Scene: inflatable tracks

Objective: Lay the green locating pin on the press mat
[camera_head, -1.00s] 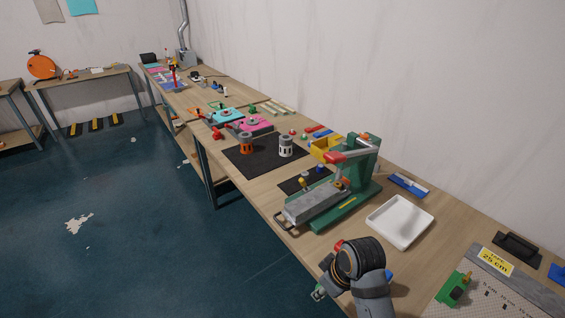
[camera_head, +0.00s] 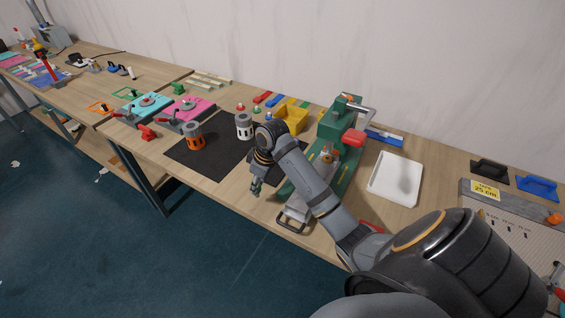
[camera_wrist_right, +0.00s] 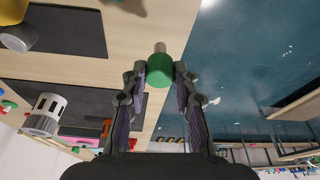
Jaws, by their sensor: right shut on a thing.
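My right gripper (camera_head: 256,189) is shut on the green locating pin (camera_wrist_right: 159,70), seen between its fingertips in the right wrist view; the pin has a green head and a pale tip. In the head view the pin is too small to make out. The gripper hangs near the table's front edge, left of the green press (camera_head: 338,130). A small dark mat lies beside the press, partly hidden by my arm; it shows in the wrist view (camera_wrist_right: 75,40), away from the pin. My left gripper is not in view.
A larger black mat (camera_head: 220,163) carries an orange-and-grey cylinder (camera_head: 194,137) and a white-and-grey cylinder (camera_head: 243,126). Pink and teal fixtures stand farther left.

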